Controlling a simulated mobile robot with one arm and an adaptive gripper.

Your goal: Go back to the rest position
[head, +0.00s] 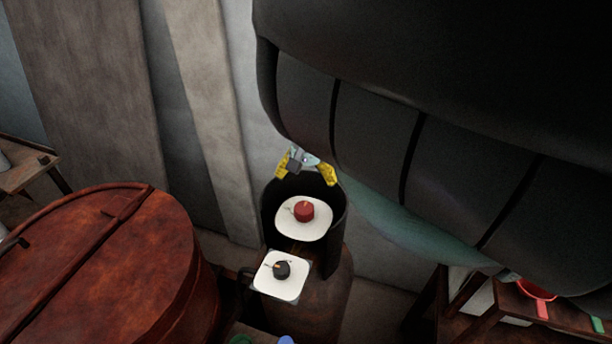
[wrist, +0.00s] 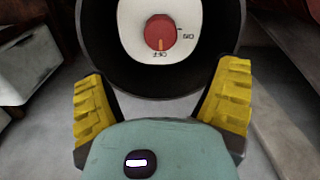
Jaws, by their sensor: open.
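My gripper (head: 307,168) has yellow ridged fingers and hangs just behind and above the dark cylinder in the head view. In the wrist view my gripper (wrist: 164,105) is open, with nothing between its fingers. Ahead of it is a red knob (wrist: 160,33) on a white plate with printed marks, set inside a dark round rim. The red knob (head: 304,211) also shows in the head view. My dark arm covers the upper right of the head view.
A black knob (head: 282,269) on a white square plate sits in front of the dark cylinder (head: 332,232). A large rusty red vat (head: 100,265) stands at left. A wooden table (head: 27,165) is at far left. A shelf with a red pan (head: 537,290) is at lower right.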

